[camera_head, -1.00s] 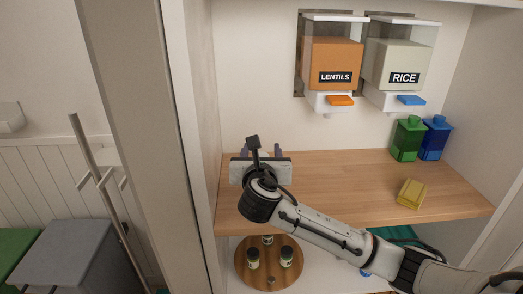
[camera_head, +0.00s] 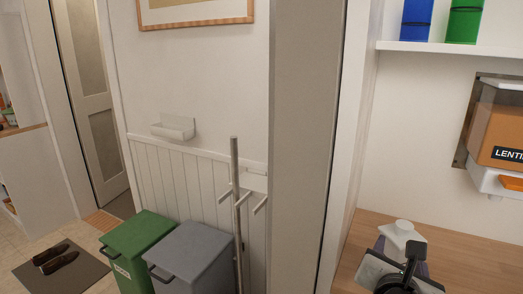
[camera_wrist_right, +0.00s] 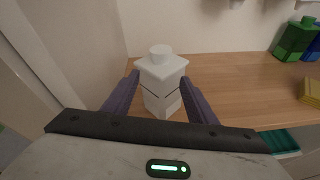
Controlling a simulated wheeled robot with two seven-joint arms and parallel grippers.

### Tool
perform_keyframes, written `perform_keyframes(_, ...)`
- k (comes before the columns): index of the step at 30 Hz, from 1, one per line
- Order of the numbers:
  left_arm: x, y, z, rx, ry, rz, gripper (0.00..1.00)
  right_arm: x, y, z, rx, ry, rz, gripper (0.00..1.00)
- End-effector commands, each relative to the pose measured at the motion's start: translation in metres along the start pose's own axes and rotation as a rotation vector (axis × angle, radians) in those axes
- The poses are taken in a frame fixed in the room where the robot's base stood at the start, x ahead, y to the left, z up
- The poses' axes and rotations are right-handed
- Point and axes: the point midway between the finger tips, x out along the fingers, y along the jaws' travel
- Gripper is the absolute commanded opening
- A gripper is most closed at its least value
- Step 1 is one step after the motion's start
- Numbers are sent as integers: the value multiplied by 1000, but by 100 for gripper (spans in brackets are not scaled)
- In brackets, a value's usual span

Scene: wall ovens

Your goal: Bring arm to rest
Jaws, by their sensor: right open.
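My right gripper (camera_head: 392,246) is at the lower right of the head view, over the wooden shelf (camera_head: 480,262). Its jaws are open. A white bottle (camera_head: 403,232) with a short cap stands upright on the shelf, just by the fingertips. In the right wrist view the bottle (camera_wrist_right: 162,75) stands between the two dark purple fingers of the gripper (camera_wrist_right: 161,92), with a gap visible near the tips. Whether a finger touches it lower down, I cannot tell. My left arm and gripper are not in view.
An orange lentils dispenser (camera_head: 500,135) hangs on the wall to the right. A pale cabinet side panel (camera_head: 352,130) stands left of the gripper. A green bin (camera_head: 140,250), a grey bin (camera_head: 195,262) and a coat stand (camera_head: 237,215) are further left. Green and blue bottles (camera_wrist_right: 295,40) stand along the shelf.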

Motion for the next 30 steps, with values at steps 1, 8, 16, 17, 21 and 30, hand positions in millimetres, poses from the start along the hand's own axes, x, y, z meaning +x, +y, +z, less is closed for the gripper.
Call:
perform_keyframes(1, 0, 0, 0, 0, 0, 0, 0, -6, -5, -25, 105, 74, -1, 52)
perform_keyframes(8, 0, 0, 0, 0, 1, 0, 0, -53, -41, -145, 827, 449, -188, 52)
perform_keyframes(16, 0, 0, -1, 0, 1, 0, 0, -132, -92, -237, 1608, 639, -708, 52)
perform_keyframes(17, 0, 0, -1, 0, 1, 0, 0, -140, -97, -243, 1675, 638, -769, 52)
perform_keyframes(21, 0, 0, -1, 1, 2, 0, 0, -175, -120, -266, 1954, 593, -1052, 52)
perform_keyframes(30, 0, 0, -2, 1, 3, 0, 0, -158, -101, -328, 2165, 679, -1025, 52)
